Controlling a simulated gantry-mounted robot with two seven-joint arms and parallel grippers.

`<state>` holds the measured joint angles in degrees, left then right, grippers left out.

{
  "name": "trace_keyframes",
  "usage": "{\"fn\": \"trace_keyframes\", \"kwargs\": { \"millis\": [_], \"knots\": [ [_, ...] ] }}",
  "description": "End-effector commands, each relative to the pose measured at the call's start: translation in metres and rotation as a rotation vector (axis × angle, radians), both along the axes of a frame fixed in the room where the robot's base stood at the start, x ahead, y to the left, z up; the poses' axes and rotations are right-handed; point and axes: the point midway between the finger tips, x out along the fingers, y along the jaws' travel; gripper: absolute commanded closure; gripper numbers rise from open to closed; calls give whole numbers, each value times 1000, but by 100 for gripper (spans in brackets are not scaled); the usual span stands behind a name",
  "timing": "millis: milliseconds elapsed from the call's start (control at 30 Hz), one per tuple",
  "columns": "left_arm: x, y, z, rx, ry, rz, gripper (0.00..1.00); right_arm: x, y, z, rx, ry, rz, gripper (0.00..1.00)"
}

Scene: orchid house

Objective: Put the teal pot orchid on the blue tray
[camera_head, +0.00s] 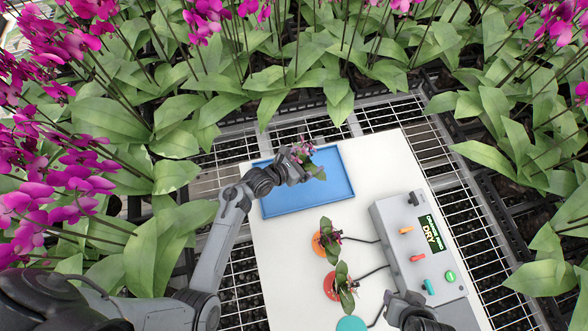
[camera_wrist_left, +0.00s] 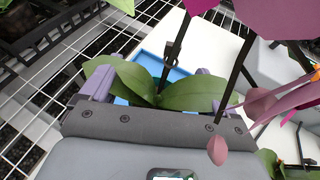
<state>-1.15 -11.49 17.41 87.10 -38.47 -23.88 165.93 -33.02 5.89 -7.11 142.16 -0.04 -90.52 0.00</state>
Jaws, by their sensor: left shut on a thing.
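My left gripper (camera_head: 300,163) is shut on an orchid above the blue tray (camera_head: 338,196). The held orchid (camera_head: 317,171) has green leaves and pink flowers; its pot is hidden by the gripper and leaves. In the left wrist view its leaves (camera_wrist_left: 185,95) spread between and over the fingers, and part of the blue tray (camera_wrist_left: 150,62) shows below. I cannot tell whether the pot touches the tray. A flat teal round (camera_head: 352,324) lies at the bottom edge with no plant seen on it. A dark part of my right arm shows at bottom right; its fingertips are not visible.
An orange-based orchid (camera_head: 320,244) and a red-based orchid (camera_head: 332,288) stand on the white table (camera_head: 280,270). Dense orchids surround the table's far and left sides. The tray's right part is clear.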

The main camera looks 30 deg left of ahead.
Motion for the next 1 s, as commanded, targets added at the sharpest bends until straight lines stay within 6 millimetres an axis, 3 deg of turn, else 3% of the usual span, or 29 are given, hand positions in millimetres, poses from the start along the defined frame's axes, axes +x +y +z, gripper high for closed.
{"fn": "trace_keyframes", "kwargs": {
  "millis": [200,667,1000],
  "knots": [
    [0,0,-30,1,2,-4,47,-1,-6,-10,-17,2,5,57],
    [1,0,-74,1,-1,-4,47,-2,-7,-24,-23,7,8,57],
    [0,0,-79,2,-1,-2,47,-2,-5,-24,-15,7,4,57]
  ]
}}
